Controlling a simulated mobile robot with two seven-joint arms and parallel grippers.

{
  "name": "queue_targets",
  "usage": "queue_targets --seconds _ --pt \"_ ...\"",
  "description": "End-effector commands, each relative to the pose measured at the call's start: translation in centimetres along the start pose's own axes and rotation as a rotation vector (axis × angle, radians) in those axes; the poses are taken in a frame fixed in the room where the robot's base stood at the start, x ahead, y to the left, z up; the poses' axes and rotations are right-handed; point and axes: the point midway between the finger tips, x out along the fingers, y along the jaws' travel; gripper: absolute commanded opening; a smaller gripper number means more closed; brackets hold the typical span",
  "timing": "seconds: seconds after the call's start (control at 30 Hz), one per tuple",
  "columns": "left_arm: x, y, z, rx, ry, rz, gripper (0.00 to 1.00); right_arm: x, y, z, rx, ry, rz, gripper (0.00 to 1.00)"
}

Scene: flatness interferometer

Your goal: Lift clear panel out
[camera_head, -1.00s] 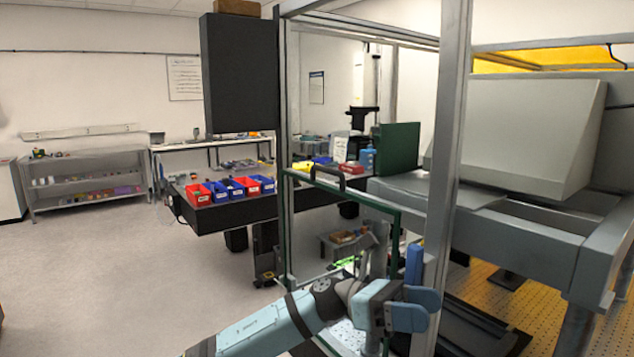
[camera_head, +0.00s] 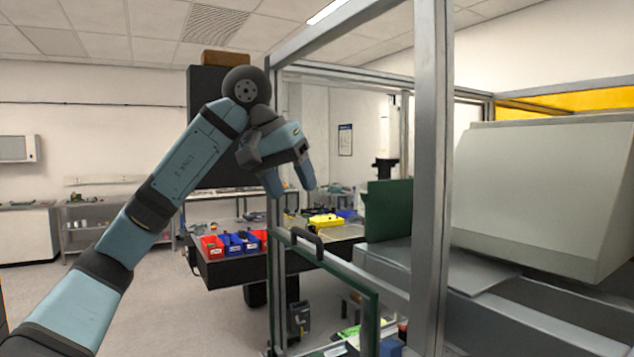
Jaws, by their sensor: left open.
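The clear panel (camera_head: 332,292) stands upright between the metal posts, with a dark green edge around it. A black handle (camera_head: 306,242) sits on its top edge. My left gripper (camera_head: 290,189) is open and empty, its two blue fingers pointing down. It appears above the handle in the picture, apart from it. The lower part of the panel runs out of the bottom of the view. My right gripper is not in view.
Metal frame posts (camera_head: 429,180) stand around the panel, one just right of it. A large grey housing (camera_head: 560,190) fills the right. A dark bench (camera_head: 228,270) with red and blue bins stands behind. Open floor shows at the left.

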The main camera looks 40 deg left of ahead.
Motion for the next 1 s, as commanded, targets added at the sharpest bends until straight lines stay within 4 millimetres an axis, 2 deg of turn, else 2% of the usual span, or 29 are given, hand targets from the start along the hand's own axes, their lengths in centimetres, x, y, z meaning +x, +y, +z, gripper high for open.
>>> queue_targets --seconds 0.07,0.23,0.7,0.83,1.0 --pt "0.2 -0.3 0.0 0.003 0.005 -0.008 0.59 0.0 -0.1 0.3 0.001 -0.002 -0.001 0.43" --pt "2.8 -0.3 0.1 0.003 0.001 -0.009 0.59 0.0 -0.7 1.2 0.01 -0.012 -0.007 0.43" --pt "11.3 -0.3 0.0 0.002 0.001 -0.007 0.59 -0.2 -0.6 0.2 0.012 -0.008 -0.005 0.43" --pt "12.7 -0.2 0.0 0.002 0.002 -0.006 0.59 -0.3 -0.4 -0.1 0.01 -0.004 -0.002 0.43" --pt "13.4 -0.2 0.0 0.003 0.003 -0.005 0.59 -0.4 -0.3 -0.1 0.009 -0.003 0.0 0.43"
